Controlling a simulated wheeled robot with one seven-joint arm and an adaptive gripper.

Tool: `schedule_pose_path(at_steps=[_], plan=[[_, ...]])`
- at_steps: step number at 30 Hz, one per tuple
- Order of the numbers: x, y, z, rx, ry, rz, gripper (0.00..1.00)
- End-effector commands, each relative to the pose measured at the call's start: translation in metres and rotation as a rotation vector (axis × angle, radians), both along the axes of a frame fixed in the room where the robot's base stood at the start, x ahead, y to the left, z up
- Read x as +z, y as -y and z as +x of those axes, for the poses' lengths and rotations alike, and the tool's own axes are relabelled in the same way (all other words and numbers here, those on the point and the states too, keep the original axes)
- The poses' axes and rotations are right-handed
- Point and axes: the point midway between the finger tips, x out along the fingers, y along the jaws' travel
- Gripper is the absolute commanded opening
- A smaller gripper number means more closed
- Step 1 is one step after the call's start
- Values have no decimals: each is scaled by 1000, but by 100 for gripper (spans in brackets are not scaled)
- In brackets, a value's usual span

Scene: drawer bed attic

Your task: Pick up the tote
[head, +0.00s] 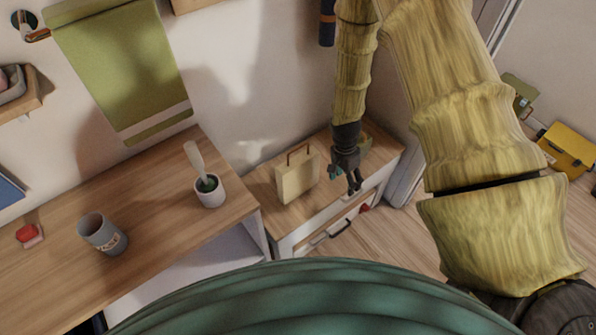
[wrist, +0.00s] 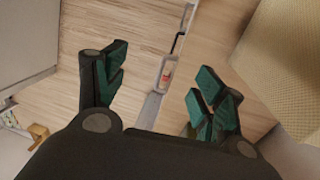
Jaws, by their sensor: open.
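The tote (head: 297,178) is a cream, boxy bag with a brown handle. It stands upright on the low wooden cabinet in the head view. My gripper (head: 347,178) hangs pointing down just to the right of the tote, apart from it. In the wrist view my gripper (wrist: 160,80) has its fingers spread with nothing between them. A beige woven surface at the upper right of the wrist view looks like the tote (wrist: 288,62), outside the fingers.
The low cabinet (head: 385,160) has a drawer (head: 328,226) with a dark handle; a small red thing shows near it. The desk (head: 150,190) at left holds a grey mug (head: 102,235) and a white pot (head: 209,193) with a brush. A yellow box (head: 567,149) is at far right.

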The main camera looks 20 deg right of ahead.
Motion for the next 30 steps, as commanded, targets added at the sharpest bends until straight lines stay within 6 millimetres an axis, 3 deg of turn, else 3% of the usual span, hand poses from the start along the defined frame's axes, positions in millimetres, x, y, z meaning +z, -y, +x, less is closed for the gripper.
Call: schedule_pose_path(at_steps=[1,7,21,25,30], plan=[[14,5,10,-39,0,-11,70],[51,22,40,-190,-9,-55,70],[131,-110,94,0,132,46,70],[143,-130,99,30,152,60,70],[147,-136,100,40,158,65,70]])
